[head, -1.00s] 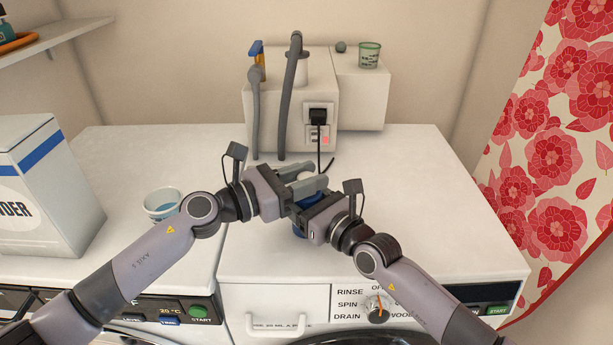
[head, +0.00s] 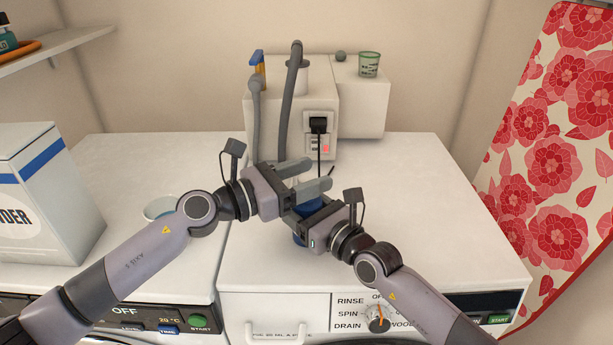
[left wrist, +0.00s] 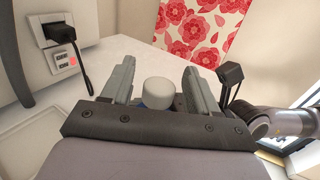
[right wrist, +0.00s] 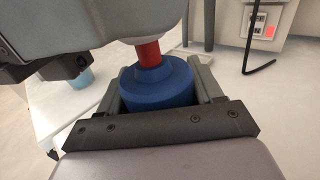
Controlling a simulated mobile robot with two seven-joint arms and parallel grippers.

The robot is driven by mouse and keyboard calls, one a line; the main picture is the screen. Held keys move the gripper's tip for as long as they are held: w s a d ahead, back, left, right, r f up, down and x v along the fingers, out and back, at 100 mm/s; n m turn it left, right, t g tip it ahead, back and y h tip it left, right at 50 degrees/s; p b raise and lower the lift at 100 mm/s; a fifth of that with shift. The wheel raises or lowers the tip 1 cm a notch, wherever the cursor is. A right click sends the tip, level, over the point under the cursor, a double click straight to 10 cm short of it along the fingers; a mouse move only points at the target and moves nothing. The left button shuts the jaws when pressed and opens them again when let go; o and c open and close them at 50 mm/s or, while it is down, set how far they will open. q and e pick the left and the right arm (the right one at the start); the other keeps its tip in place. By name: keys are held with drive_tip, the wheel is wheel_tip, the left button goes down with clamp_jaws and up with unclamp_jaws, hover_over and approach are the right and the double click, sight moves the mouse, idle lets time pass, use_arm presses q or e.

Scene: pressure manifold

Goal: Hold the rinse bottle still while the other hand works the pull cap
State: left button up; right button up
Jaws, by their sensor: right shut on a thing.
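The rinse bottle (head: 299,239) is blue, with a red neck (right wrist: 149,54) above its shoulder in the right wrist view. My right gripper (right wrist: 160,84) is shut around its blue body (right wrist: 158,92), which looks upright. My left gripper (head: 317,174) is above the right one, its fingers apart. In the left wrist view the white pull cap (left wrist: 158,93) sits between the left fingers (left wrist: 160,68), with a gap on both sides.
A white manifold box with grey hoses (head: 291,95) and a black plug (head: 318,125) stands behind the grippers. A green cup (head: 369,64) is on its right part. A powder box (head: 40,190) and a bluish cup (head: 160,207) are at left. The white top (head: 430,200) is clear at right.

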use_arm(q)
drive_tip(key=shift+s+a, duration=0.1)
use_arm(e)
drive_tip(key=shift+f, duration=0.1)
use_arm(q)
drive_tip(key=v, duration=1.1)
drive_tip(key=shift+s+a, duration=0.2)
drive_tip(key=shift+a, duration=0.15)
use_arm(e)
drive_tip(key=o, duration=1.2)
